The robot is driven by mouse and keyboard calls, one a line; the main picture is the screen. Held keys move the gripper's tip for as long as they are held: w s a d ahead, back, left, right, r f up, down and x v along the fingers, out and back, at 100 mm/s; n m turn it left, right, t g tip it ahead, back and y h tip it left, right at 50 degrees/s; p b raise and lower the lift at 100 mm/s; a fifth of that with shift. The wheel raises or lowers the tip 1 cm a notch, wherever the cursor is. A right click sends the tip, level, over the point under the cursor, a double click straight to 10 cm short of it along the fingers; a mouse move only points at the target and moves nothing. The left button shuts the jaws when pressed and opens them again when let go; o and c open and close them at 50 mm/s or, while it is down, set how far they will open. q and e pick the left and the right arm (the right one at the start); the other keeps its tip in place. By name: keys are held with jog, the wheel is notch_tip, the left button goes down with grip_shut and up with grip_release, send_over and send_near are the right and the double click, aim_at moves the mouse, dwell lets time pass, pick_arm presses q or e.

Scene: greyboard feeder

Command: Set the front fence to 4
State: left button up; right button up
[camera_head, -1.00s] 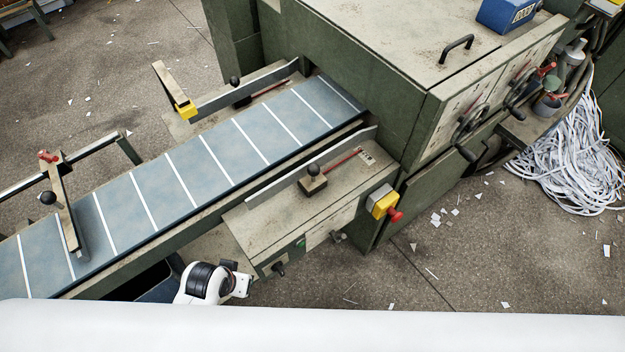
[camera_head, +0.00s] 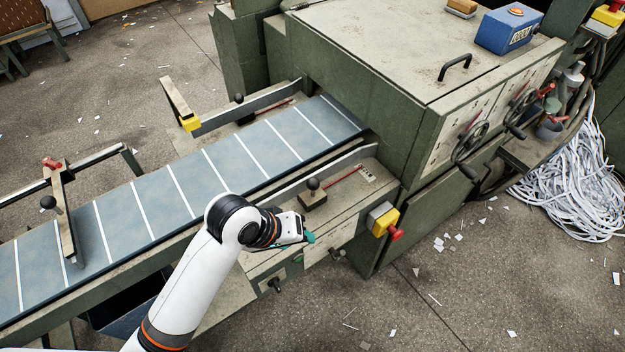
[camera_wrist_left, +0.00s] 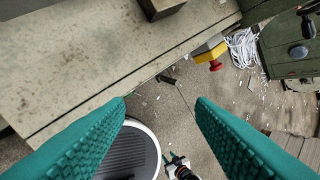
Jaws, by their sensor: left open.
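The front fence (camera_head: 335,165) is a thin grey guide along the belt's near edge. Its dark block with a black knob (camera_head: 313,188) sits on the near side table, by a red strip (camera_head: 343,179) that ends at a small pale scale plate (camera_head: 367,174); its numbers are too small to read. My left gripper (camera_head: 309,238) is over the front edge of the side table, nearer than the block and apart from it. In the left wrist view its teal fingers (camera_wrist_left: 160,100) are open and empty, with part of a dark block (camera_wrist_left: 160,8) at the top edge.
A yellow box with a red button (camera_head: 384,220) sticks out right of my gripper. The green machine housing (camera_head: 415,130) rises behind it. The blue belt (camera_head: 185,185) has a rear fence (camera_head: 245,107) and a crossbar stop (camera_head: 66,222). Paper strips (camera_head: 575,190) lie at right.

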pick_arm(q)
jog(key=w+d+r+n+g, duration=0.1)
jog(key=w+d+r+n, duration=0.2)
jog(key=w+d+r, duration=0.25)
jog(key=n+y, duration=0.3)
jog(key=n, duration=0.2)
send_near(313, 181)
jog(key=shift+g, duration=0.3)
jog(key=x, duration=1)
jog(key=shift+w+r, duration=0.1)
jog(key=shift+w, duration=0.15)
jog(key=shift+r, duration=0.1)
grip_shut()
